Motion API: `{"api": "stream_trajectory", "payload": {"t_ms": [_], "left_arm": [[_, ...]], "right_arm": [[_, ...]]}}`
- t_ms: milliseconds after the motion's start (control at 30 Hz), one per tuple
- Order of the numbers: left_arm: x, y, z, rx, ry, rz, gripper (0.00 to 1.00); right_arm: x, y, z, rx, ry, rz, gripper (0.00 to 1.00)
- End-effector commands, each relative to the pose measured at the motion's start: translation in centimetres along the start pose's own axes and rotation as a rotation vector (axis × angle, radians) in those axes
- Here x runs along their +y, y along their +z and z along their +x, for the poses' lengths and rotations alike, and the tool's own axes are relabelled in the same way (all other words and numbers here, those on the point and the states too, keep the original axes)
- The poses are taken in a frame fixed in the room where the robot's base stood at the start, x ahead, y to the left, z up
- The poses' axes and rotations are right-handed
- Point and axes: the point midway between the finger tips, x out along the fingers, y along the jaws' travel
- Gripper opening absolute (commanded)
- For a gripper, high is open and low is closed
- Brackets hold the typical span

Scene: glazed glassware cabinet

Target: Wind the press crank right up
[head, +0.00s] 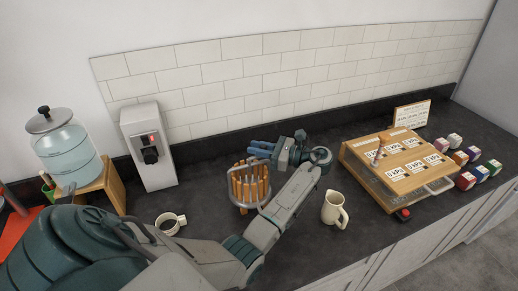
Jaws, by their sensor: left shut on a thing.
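The press (249,188) stands on the dark counter in the head view, a round cage of upright wooden slats with a pale metal rim or tray at its foot. My left arm crosses in front of its lower right side. My left gripper (260,149) is just above the top of the press, its blue fingers pointing left. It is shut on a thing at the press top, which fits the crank. The crank itself is mostly hidden by the fingers, so its height and turn cannot be told. My right gripper is not in view.
A cream jug (334,208) stands right of my forearm and a dark-filled cup (170,223) left of the press.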

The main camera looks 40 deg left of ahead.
Motion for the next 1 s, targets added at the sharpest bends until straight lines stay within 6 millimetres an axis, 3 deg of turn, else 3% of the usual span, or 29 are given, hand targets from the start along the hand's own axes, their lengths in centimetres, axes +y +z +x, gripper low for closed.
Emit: {"api": "stream_trajectory", "payload": {"t_ms": [367, 400, 500, 833, 1000], "left_arm": [[0.0, 0.0, 0.1, 0.0, 0.004, 0.001, 0.0], [0.0, -0.1, 0.0, 0.0, 0.004, 0.001, 0.25], [0.0, -0.1, 0.0, 0.0, 0.004, 0.001, 0.41], [0.0, -0.2, -0.4, 0.001, 0.003, 0.001, 0.41], [0.0, -0.5, -2.8, 0.004, 0.002, 0.0, 0.41]], "right_arm": [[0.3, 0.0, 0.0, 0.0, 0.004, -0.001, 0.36], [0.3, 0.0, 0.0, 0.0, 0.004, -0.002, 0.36], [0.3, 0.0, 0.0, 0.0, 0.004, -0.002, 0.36], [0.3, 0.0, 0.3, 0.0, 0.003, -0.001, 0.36], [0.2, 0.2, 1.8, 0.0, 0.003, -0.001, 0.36]]}}
